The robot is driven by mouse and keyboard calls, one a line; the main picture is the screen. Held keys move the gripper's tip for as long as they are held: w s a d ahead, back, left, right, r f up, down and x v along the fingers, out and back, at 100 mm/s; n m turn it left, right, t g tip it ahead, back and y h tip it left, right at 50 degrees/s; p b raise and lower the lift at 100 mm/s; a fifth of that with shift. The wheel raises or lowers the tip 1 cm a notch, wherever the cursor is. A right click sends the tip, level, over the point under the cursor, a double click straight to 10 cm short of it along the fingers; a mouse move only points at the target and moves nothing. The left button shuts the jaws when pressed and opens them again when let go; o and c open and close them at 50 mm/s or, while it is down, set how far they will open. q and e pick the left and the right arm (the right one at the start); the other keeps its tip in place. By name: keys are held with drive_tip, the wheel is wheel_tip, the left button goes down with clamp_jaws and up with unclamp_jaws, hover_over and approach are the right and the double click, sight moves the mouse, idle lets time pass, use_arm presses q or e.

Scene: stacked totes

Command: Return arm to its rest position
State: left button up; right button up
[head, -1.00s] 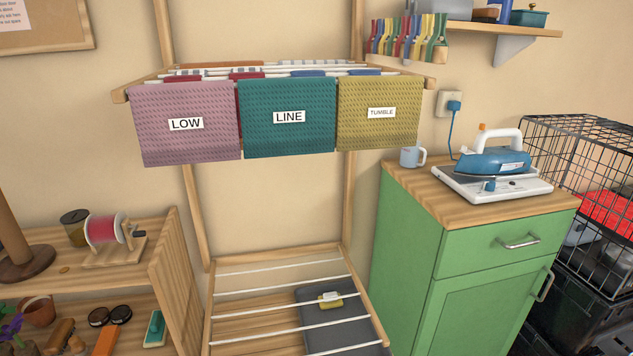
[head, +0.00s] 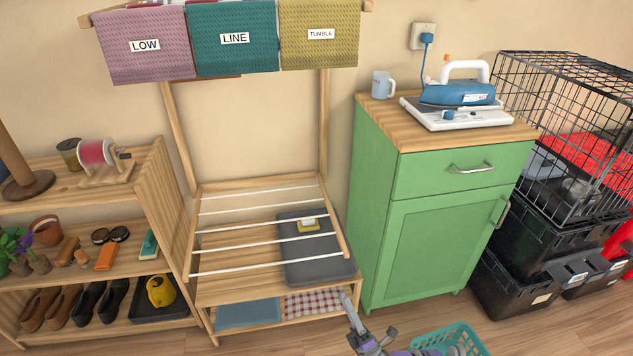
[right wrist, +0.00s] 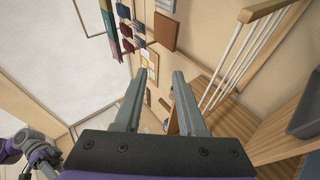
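My right gripper (head: 347,298) shows at the bottom of the head view, in front of the low drying rack (head: 195,258) and left of the green cabinet (head: 432,245). In the right wrist view its two grey fingers (right wrist: 150,76) stand apart with nothing between them. It is open and empty. Part of the right arm is cut off by the lower edge of the head view. My left gripper does not show in the head view. A grey and purple part of my own body shows at the lower left of the right wrist view.
An iron (head: 457,92) and a mug (head: 382,84) stand on the cabinet. Black totes (head: 515,290) and a wire crate (head: 545,85) are at right. A teal basket (head: 450,338) is on the floor near my right arm. A shoe shelf (head: 160,200) stands left.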

drive_tip(key=w+d+r+m+t+h, duration=0.2)
drive_tip(key=w+r+m+h, duration=0.5)
drive_tip(key=w+m, duration=0.1)
drive_tip(key=d+r+m+g+h, duration=0.6)
drive_tip(key=r+m+h, duration=0.3)
drive_tip(key=m, duration=0.2)
drive_tip(key=s+f+m+g+p, duration=0.1)
drive_tip(key=s+f+m+g, duration=0.2)
drive_tip(key=s, duration=1)
drive_tip(key=s+d+f+m+g, duration=0.1)
drive_tip(key=s+m+g, duration=0.4)
drive_tip(key=s, duration=0.8)
drive_tip(key=s+f+m+g+p, duration=0.15)
drive_tip(key=s+g, duration=0.35)
drive_tip(key=s, duration=0.8)
use_arm(q)
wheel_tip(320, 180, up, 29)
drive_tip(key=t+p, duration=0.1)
drive_tip(key=p, duration=2.3)
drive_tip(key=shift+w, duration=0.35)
use_arm(e)
wheel_tip(320, 180, up, 28)
drive_tip(key=w, duration=0.1)
drive_tip(key=shift+d+f+m+t+h, duration=0.15)
drive_tip(key=shift+f+m+t+h, duration=0.1)
drive_tip(key=shift+m+t+h, duration=0.15)
